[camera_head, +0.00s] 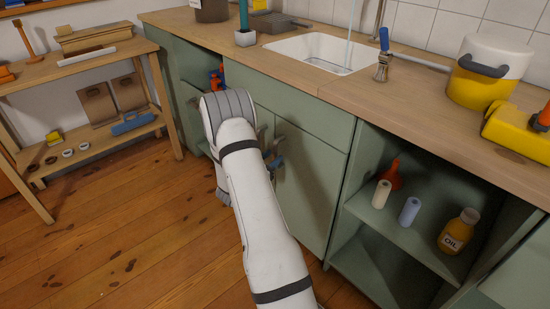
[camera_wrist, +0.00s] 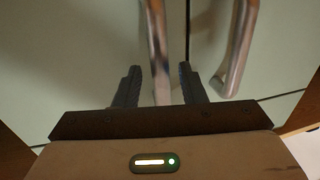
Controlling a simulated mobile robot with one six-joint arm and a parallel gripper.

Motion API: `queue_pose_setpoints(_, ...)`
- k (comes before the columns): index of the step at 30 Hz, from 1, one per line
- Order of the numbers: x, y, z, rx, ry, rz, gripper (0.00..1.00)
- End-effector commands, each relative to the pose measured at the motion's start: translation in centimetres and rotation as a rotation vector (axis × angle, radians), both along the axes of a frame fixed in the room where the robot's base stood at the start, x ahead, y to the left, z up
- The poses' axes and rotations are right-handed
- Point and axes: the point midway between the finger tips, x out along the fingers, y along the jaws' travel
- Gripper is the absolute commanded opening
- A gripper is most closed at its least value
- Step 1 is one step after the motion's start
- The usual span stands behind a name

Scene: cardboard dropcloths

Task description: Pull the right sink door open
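The green sink cabinet has a right door (camera_head: 310,195) that is closed in the head view. My arm hides part of the cabinet front and most of the left door. My gripper (camera_head: 275,160) is at the upper left part of the right door, close to the handles. In the wrist view, two metal handles stand on either side of a door seam. My gripper (camera_wrist: 160,72) is open there, and the picture-left handle (camera_wrist: 155,35) lies between its two dark fingers with gaps on both sides. The other handle (camera_wrist: 238,45) is outside the fingers, to the right.
An open shelf (camera_head: 385,225) with a funnel, rolls and an oil bottle (camera_head: 458,231) is right of the door. The sink (camera_head: 320,53) is in the countertop above. A wooden shelf unit (camera_head: 95,150) stands at the left. The wooden floor (camera_head: 130,255) at lower left is clear.

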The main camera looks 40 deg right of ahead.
Motion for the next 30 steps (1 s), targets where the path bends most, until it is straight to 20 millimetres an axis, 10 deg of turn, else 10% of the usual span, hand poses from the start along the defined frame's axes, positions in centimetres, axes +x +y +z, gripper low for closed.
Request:
queue_pose_setpoints(15, 0.7, -2.1, 0.1, 0.000, -0.001, 0.002, 0.36)
queue_pose_setpoints(30, 0.7, -2.1, 0.0, 0.000, -0.001, 0.003, 0.00)
